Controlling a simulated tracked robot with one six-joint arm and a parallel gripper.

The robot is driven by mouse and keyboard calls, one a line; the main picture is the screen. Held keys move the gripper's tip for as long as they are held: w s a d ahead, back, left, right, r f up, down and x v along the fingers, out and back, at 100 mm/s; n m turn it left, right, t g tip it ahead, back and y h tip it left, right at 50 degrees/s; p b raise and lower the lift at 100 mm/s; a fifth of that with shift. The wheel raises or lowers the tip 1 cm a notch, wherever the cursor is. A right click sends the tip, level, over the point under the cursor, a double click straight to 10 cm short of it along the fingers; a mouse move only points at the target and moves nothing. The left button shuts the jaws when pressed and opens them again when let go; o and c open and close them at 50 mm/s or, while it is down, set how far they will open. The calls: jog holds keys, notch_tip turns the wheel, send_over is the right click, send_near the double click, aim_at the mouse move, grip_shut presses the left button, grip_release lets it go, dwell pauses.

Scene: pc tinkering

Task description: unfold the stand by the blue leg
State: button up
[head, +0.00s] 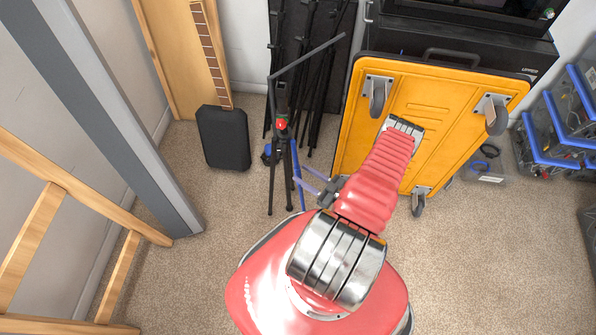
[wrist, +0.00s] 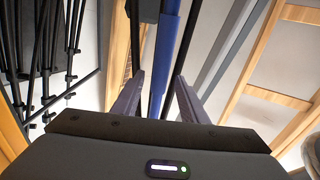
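The stand (head: 281,125) is upright on the carpet, with dark legs close together under a red knob and a dark bar tilted across its top. Its blue leg (head: 296,158) runs down the right side of the stand. My gripper (head: 300,177) reaches in from the right at the leg. Its two purple-grey fingers (wrist: 158,77) are apart, one on each side of the leg, with visible gaps. Contact with the leg is not visible.
A yellow wheeled dolly (head: 425,95) leans behind my arm. More dark stands (head: 318,60) lean on the back wall. A black case (head: 223,137) and a grey post (head: 125,115) stand left. Blue-edged bins (head: 548,145) are right. Carpet is free front left.

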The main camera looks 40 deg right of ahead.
aim_at(300, 173)
jog(key=shift+w+a, duration=0.15)
jog(key=shift+w, duration=0.65)
jog(key=shift+w+a, duration=0.15)
jog(key=shift+w, duration=0.65)
jog(key=shift+c, duration=0.3)
grip_shut()
